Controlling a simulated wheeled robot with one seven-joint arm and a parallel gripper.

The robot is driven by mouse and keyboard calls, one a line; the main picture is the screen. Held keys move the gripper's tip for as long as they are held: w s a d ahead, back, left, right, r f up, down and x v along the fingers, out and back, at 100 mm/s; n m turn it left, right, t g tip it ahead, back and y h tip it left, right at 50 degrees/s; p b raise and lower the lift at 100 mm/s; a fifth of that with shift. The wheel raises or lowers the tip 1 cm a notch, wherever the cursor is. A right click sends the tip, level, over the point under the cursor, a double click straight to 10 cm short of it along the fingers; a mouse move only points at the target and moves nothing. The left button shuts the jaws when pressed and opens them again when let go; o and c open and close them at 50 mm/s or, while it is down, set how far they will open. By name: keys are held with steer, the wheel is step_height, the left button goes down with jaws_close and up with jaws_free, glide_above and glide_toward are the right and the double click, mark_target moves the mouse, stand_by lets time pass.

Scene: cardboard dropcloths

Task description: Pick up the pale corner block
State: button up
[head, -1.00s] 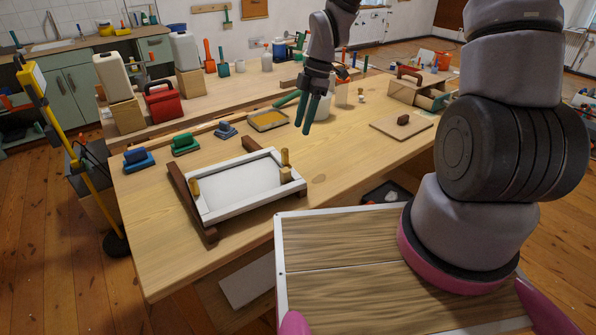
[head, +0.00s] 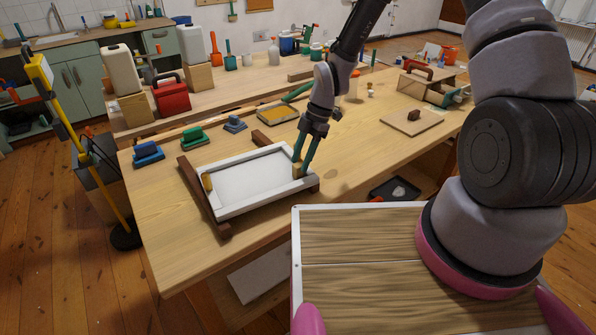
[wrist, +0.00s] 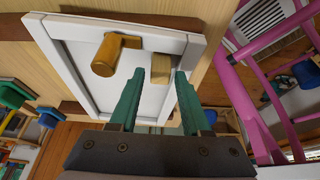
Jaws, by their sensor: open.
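The pale corner block (head: 298,170) is at the right corner of a white-rimmed frame (head: 240,208) on the workbench. In the wrist view the block (wrist: 161,66) shows between and just beyond my green fingertips. My gripper (head: 302,168) is open and points down at that corner. In the wrist view the gripper (wrist: 160,76) has a clear gap between its fingers. I cannot tell whether either finger touches the block. A golden-brown handle-like piece (wrist: 112,54) is beside the block, left of the fingers.
Another golden piece (head: 207,182) is at the frame's left side. The frame rests on dark wooden bars (head: 190,178). Blue (head: 148,154) and green (head: 192,137) tools lie behind it. A flat board with a knob (head: 412,122) lies to the right. Bare bench lies in front.

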steer(key=shift+x, duration=0.9)
steer(key=shift+r, duration=0.1)
jaws_close()
